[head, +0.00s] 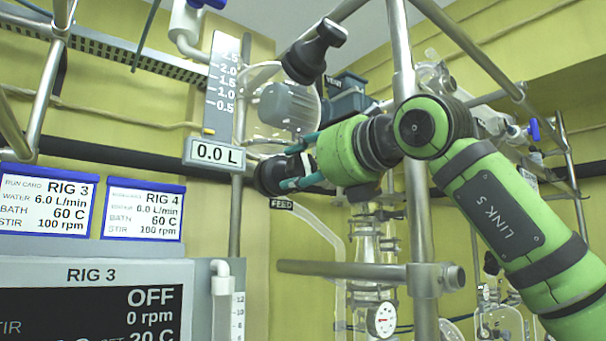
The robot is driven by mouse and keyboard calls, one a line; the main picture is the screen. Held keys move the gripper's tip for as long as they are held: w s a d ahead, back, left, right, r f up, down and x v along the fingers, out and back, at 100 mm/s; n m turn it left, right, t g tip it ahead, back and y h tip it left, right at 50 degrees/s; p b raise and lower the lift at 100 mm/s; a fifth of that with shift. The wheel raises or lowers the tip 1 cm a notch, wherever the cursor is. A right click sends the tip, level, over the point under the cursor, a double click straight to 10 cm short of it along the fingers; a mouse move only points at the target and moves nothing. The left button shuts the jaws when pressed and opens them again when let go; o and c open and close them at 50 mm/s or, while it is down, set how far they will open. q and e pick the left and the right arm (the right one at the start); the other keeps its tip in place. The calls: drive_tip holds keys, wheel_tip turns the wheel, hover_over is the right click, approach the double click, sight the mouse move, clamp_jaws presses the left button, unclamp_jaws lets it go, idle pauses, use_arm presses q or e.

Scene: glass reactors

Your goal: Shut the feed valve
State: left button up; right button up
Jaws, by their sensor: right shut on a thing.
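The fingers and the gripper body hide part of the handle and the valve body. I cannot tell the valve's exact setting. My left gripper is not in view.
A level gauge (223,90) stands above a display (214,153) reading 0.0 L. Another black handle (315,51) is above my gripper. A steel post (404,60) and crossbar (340,269) stand close to my arm. The RIG 3 panel (95,275) is lower left.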

drive_tip(key=m+b, duration=0.1)
drive_tip(key=m, duration=0.4)
drive_tip(key=shift+a+f+m+b, duration=0.2)
drive_tip(key=shift+f+m+b, duration=0.1)
drive_tip(key=shift+f+b, duration=0.1)
drive_tip(key=m+b, duration=0.1)
drive_tip(key=m, duration=0.3)
drive_tip(key=m+b, duration=0.1)
drive_tip(key=m, duration=0.5)
drive_tip(key=shift+r+m, duration=0.15)
drive_tip(key=shift+m, duration=0.25)
drive_tip(key=m+b, duration=0.1)
drive_tip(key=m, duration=0.2)
drive_tip(key=shift+r, duration=0.1)
drive_tip(key=shift+m, duration=0.7)
drive_tip(key=shift+s+d+r, duration=0.1)
drive_tip(key=shift+r, duration=0.1)
drive_tip(key=o, duration=1.2)
drive_tip(key=shift+c, duration=0.2)
drive_tip(key=shift+a, duration=0.25)
